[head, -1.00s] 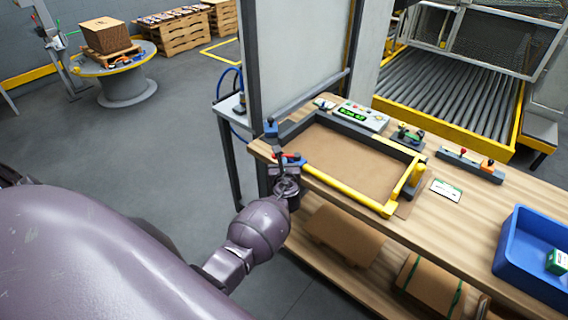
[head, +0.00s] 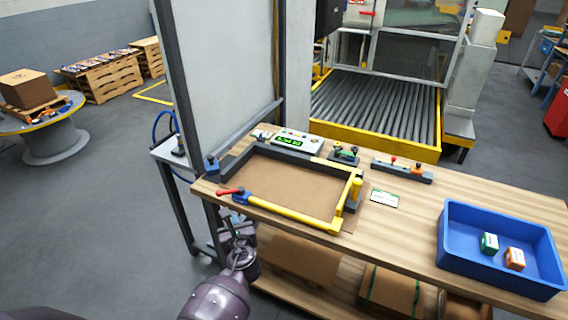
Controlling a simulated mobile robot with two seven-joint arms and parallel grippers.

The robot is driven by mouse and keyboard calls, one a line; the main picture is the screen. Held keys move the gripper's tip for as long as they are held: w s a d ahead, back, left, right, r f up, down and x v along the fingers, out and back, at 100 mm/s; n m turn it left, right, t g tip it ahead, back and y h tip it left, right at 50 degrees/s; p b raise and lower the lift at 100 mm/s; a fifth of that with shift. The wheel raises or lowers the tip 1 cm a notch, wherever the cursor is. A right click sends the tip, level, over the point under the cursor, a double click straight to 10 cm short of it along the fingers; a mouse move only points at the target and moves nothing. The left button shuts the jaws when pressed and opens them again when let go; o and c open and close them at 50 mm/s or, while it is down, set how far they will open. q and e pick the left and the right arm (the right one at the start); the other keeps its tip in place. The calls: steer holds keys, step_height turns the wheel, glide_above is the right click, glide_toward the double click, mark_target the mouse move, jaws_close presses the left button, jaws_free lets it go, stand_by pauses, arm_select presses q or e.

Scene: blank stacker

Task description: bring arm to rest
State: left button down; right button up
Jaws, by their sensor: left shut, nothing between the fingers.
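My left arm comes in from the bottom left in the head view. Its gripper (head: 236,232) is shut and empty, low beside the front left edge of the wooden workbench (head: 420,235). It is below and apart from the red-handled clamp (head: 229,192) at the corner of the frame fixture. The fingers are small and partly dark against the bench leg. My right gripper is not in view.
The fixture with a yellow front bar (head: 290,216) holds a brown sheet (head: 290,185). A blue bin (head: 460,248) with a green box (head: 489,243) and an orange box (head: 514,258) stands at right. Cardboard (head: 300,255) lies on the lower shelf. Open floor (head: 110,220) is at left.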

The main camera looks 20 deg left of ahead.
arm_select(q)
steer(key=s+d+n+t+h, duration=0.1)
steer(key=s+d+n+h, duration=0.2)
steer(key=n, duration=0.7)
steer(key=s+d+n+t+h, duration=0.1)
steer(key=d+n+h, duration=0.3)
steer(key=n, duration=0.7)
steer(key=s+f+n+g+h, duration=0.1)
steer(key=s+f+n, duration=0.2)
steer(key=s, duration=0.6)
steer(key=s+f+n+g+h+b, duration=0.1)
steer(key=s+f+n+h, duration=0.1)
steer(key=s, duration=0.7)
steer(key=shift+s+a+f+n+g, duration=0.15)
steer(key=shift+s+f+n+g, duration=0.15)
steer(key=shift+f+n, duration=0.2)
